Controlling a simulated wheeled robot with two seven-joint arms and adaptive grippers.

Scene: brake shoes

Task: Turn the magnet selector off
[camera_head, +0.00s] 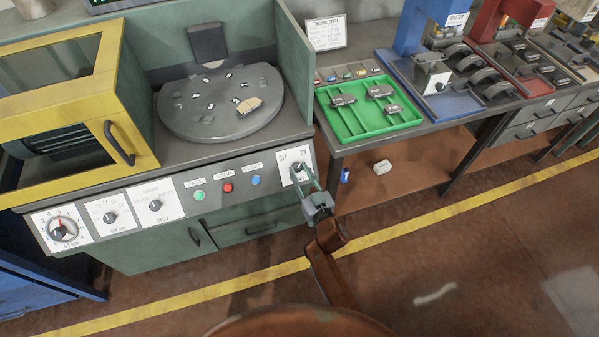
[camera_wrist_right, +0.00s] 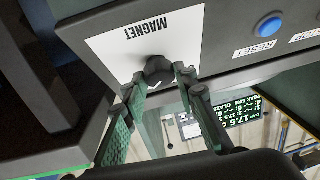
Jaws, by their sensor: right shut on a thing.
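The magnet selector is a dark knob (camera_wrist_right: 158,72) on a white plate (camera_wrist_right: 140,35) marked MAGNET in the right wrist view, where the picture is upside down. In the head view the plate (camera_head: 296,156) sits at the right end of the machine's control panel, with OFF at its left and ON at its right. My right gripper (camera_head: 301,172) reaches up to the plate from below. It is shut on the knob, with one finger on each side, and the fingers partly hide the knob. My left gripper does not show.
Pass, stop and reset buttons (camera_head: 228,187) lie left of the plate, with more dials (camera_head: 110,217) beyond. A round grey table (camera_head: 190,110) holds several small pieces. A green tray (camera_head: 367,130) stands on the bench at right. The floor in front is clear.

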